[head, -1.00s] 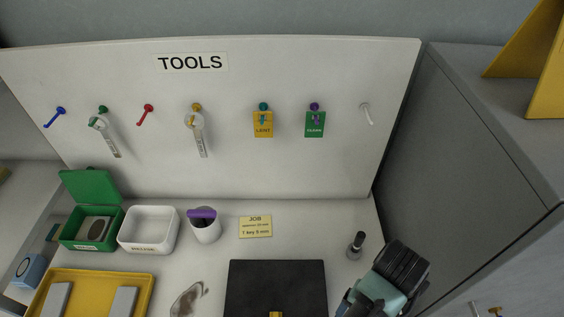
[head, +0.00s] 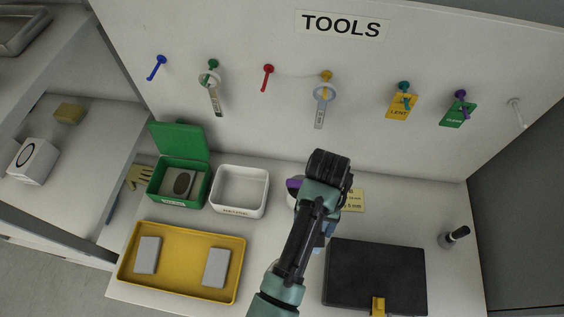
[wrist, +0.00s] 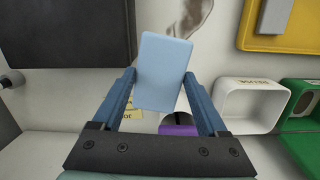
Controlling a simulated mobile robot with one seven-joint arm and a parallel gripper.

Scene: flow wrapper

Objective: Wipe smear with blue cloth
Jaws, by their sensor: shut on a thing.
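The blue cloth (wrist: 163,70), a light-blue rectangular pad, is between the two blue fingers of my gripper (wrist: 160,78) in the wrist view. My gripper is shut on it. In the head view my gripper (head: 327,228) is over the work surface, left of the black mat, and mostly hides the cloth. The smear (wrist: 187,14), a grey-brown streak on the white surface, shows in the wrist view beyond the cloth, between the black mat and the yellow tray. In the head view my arm hides the smear.
A yellow tray (head: 180,289) with two grey blocks lies left. A green open box (head: 157,195), a white bin (head: 240,208) and a cup with a purple rim (head: 293,184) stand behind. The black mat (head: 375,275) and a dark-handled stamp (head: 452,238) are right.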

